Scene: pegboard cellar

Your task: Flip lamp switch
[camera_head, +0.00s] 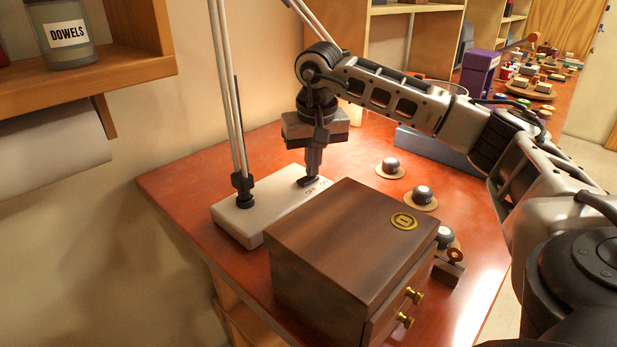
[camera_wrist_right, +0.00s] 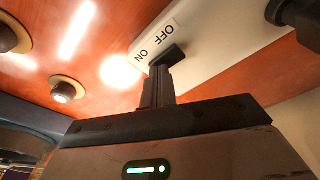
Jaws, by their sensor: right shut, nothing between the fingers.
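The lamp has a white base (camera_head: 250,222) on the red-brown table, with pale arms rising from it; its head is out of view. A small dark switch (camera_head: 306,183) sits at the base's right end, beside printed ON and OFF labels. The labels (camera_wrist_right: 156,42) show more clearly in the right wrist view. My right gripper (camera_head: 312,172) points down over the switch, shut and empty. In the right wrist view its fingertips (camera_wrist_right: 160,75) are at the dark switch (camera_wrist_right: 173,55); whether they touch it, I cannot tell. My left gripper is not in view.
A dark wooden drawer box (camera_head: 345,245) stands close in front of the lamp base. Several small round pieces on discs (camera_head: 421,197) lie to the right. A shelf with a DOWELS jar (camera_head: 62,35) is at upper left. A blue box (camera_head: 432,148) lies behind my right arm.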

